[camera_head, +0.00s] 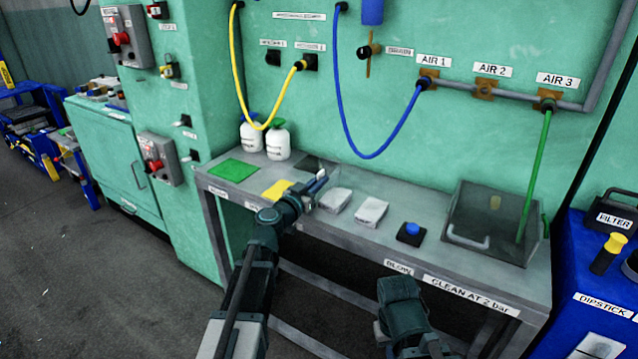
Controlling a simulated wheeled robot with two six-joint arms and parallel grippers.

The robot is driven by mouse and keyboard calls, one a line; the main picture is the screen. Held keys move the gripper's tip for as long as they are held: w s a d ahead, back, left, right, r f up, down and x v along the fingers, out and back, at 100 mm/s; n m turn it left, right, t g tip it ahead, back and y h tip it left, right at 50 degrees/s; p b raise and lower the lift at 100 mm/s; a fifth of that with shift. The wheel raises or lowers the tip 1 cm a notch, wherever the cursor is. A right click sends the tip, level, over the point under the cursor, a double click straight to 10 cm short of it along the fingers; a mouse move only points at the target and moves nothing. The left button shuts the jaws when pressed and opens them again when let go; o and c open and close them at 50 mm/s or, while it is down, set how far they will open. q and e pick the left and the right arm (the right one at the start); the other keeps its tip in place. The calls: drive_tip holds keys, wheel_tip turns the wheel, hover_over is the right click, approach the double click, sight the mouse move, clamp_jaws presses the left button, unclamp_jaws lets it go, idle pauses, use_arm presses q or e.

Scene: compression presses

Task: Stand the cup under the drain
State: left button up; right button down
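My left gripper (318,184) is over the bench, just left of the pale grey blocks. Its fingertips are small and dark here, and I cannot tell whether they are apart or hold anything. A brass valve (368,62) sticks out of the green wall panel beside a small label (398,52) that may read drain. A blue cylinder (372,12) hangs above it, cut by the top edge.
The grey bench (345,233) carries two white bottles (278,141), a green mat (232,170), a yellow cloth (277,189), pale blocks (370,212), a blue button (411,231) and a clear box (470,243). Yellow (237,75), blue (350,135) and green (533,175) hoses hang in front of the panel.

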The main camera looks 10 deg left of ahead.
use_arm(q)
drive_tip(key=o, duration=0.4)
drive_tip(key=shift+r, duration=0.25)
drive_tip(key=v, duration=1.2)
drive_tip(key=o, duration=0.5)
drive_tip(key=shift+s+f, duration=0.4)
drive_tip(key=shift+s, duration=0.1)
drive_tip(key=shift+o, duration=0.5)
drive_tip(key=shift+w+a+r, duration=0.1)
drive_tip(key=x, duration=0.8)
drive_tip(key=shift+w, duration=0.3)
